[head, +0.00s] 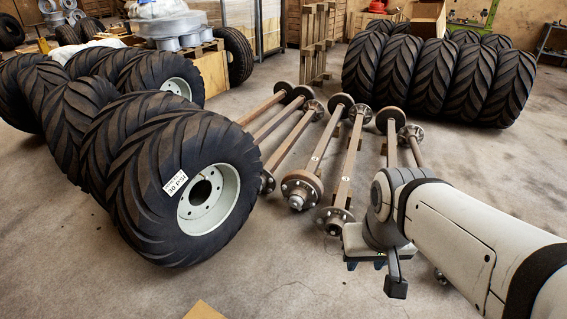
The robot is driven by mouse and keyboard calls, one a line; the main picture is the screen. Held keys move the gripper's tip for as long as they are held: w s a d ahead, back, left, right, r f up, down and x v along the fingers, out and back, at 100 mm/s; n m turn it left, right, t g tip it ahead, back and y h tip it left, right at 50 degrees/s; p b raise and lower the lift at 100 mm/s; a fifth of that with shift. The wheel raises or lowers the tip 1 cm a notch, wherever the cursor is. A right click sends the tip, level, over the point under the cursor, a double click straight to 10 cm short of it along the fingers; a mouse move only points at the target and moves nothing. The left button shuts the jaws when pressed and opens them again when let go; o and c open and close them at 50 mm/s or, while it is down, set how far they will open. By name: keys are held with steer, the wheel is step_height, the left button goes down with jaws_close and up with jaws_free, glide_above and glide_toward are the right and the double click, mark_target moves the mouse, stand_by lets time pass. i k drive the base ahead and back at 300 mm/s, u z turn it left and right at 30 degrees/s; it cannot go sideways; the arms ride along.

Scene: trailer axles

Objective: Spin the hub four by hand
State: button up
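Several brown axles lie side by side on the floor, with round flanged hubs at their ends. One near hub (302,188) has a rusty drum and a ring of bolts. Another near hub (335,218) lies to its right, and a third (266,182) is partly behind the big tyre. Far hubs (345,101) show at the other ends. I see no numbers, so I cannot tell which is hub four. My gripper (365,264) is low at right, just right of and in front of the second near hub, apparently apart from it. My wrist hides most of its fingers.
A large tyre on a pale rim (209,199) stands at left, with more tyres (72,115) behind it. A row of tyres (435,78) stands at back right. A wooden rack (316,45) is beyond the axles. The front floor is mostly clear.

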mark_target(302, 190)
steer(key=u, duration=0.05)
steer(key=i, duration=1)
steer(key=z, duration=1.85)
steer(key=i, duration=1.55)
steer(key=u, duration=1.4)
